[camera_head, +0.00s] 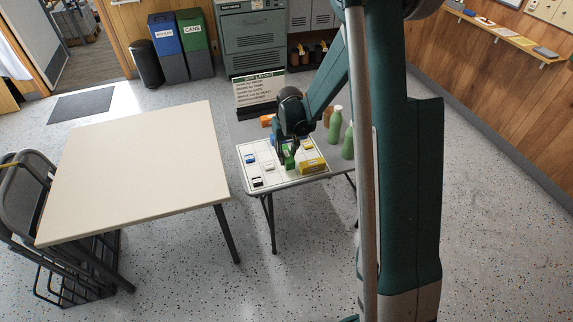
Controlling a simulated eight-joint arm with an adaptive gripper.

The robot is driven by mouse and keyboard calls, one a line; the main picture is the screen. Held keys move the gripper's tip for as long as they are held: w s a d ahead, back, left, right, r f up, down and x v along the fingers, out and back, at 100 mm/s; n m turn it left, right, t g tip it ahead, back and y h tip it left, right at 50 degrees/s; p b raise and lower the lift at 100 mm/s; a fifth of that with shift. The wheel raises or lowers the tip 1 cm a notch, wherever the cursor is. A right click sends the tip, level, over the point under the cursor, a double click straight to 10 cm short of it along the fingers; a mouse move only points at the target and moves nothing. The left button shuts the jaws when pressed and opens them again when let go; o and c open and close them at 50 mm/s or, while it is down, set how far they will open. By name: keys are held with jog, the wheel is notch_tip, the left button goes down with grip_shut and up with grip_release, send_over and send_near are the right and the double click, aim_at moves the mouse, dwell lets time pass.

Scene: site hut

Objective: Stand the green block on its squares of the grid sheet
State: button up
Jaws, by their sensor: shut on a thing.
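The green block (289,163) is on or just above the white grid sheet (262,171) on the small table. My gripper (289,154) reaches down from above and is shut on the green block. The fingers and wrist hide part of the block. At this size I cannot tell whether its base touches the sheet or which squares it is over.
On the sheet are a blue block (250,158), a white block (269,165), a black block (257,182) and a large yellow block (313,165) close right of the green one. A lettered board (255,92) stands at the back.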

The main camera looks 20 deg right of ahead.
aim_at(288, 156)
jog(key=shift+f, duration=0.65)
jog(key=shift+f+b, duration=0.3)
jog(key=shift+f, duration=1.6)
jog(key=shift+f, duration=0.1)
jog(key=o, duration=1)
jog(key=shift+c, duration=0.2)
jog(key=r, duration=0.4)
jog(key=s+r+p, duration=0.1)
jog(key=r, duration=0.7)
jog(key=shift+s+p, duration=0.2)
jog(key=shift+p, duration=0.1)
jog(key=shift+r, duration=0.1)
jog(key=shift+r, duration=0.1)
